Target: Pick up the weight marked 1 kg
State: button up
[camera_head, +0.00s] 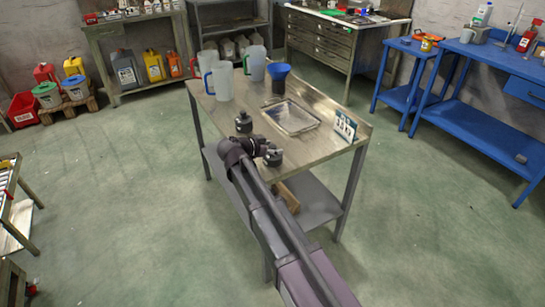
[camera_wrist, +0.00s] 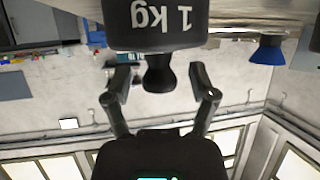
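The weight marked 1 kg (camera_wrist: 165,27) fills the top of the wrist view, where the picture is upside down. It is dark, with a narrow neck and a knob (camera_wrist: 158,76). My gripper (camera_wrist: 160,78) is open, with one finger on each side of the knob and a visible gap on both sides. In the head view my gripper (camera_head: 262,147) is low over the front of the metal table, beside a dark weight (camera_head: 273,157) that appears to be the same one. A second dark weight (camera_head: 243,122) stands farther back; its marking is unreadable.
A blue bench (camera_head: 480,125) stands to the right.

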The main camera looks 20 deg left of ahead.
aim_at(273, 145)
grip_shut()
jog(key=shift+r, duration=0.15)
jog(key=shift+r+p, duration=1.75)
jog(key=shift+p, duration=0.15)
jog(key=s+d+r+p, duration=0.1)
jog(key=s+d, duration=0.1)
jog(key=s, duration=1.3)
jog(key=shift+s+d+r, duration=0.15)
jog(key=shift+s+d, duration=0.15)
jog(key=shift+s, duration=0.05)
